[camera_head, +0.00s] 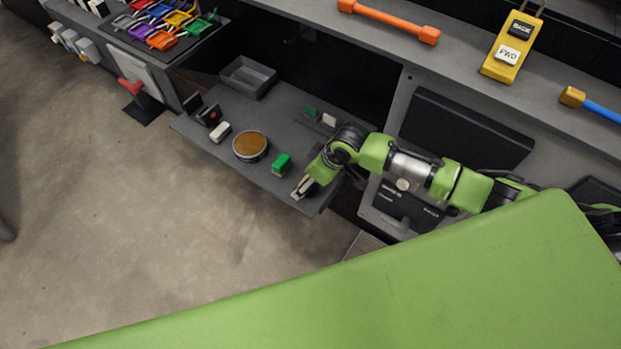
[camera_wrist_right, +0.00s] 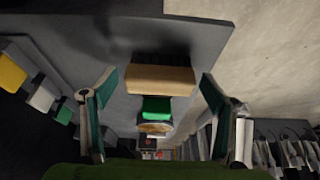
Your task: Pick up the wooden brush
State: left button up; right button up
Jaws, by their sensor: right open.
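The wooden brush (camera_wrist_right: 160,80) is a pale wood block with dark bristles. In the right wrist view it lies on the grey shelf, centred between the two spread fingers of my right gripper (camera_wrist_right: 158,92). The fingers are open, with a gap on each side of the brush. In the head view my right gripper (camera_head: 305,186) is over the front right corner of the shelf and largely covers the brush there. My left gripper is not in view.
A green block (camera_head: 281,165) lies close to the brush, then a round brown-topped tin (camera_head: 250,146), a white block (camera_head: 220,131) and a grey tray (camera_head: 248,77) on the pull-out shelf (camera_head: 232,160). Open floor lies in front. An upper counter overhangs behind.

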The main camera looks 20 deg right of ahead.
jog(key=c, duration=1.2)
jog(key=shift+r, duration=0.15)
jog(key=shift+r+b, duration=0.45)
jog(key=shift+r, duration=0.1)
jog(key=shift+w+r+b, duration=0.1)
jog(key=shift+r+b, duration=0.3)
jog(key=shift+r, duration=0.25)
jog(key=s+a+r, duration=0.1)
jog(key=s+r, duration=0.2)
jog(key=s, duration=0.1)
jog(key=s+a+r+b, duration=0.1)
jog(key=s+a+r, duration=0.1)
jog(key=s+r, duration=0.2)
jog(key=s+a+r+b, duration=0.1)
jog(key=s+a+r, duration=0.1)
jog(key=s, duration=0.3)
jog(key=shift+a+r, duration=0.2)
jog(key=shift+r, duration=0.5)
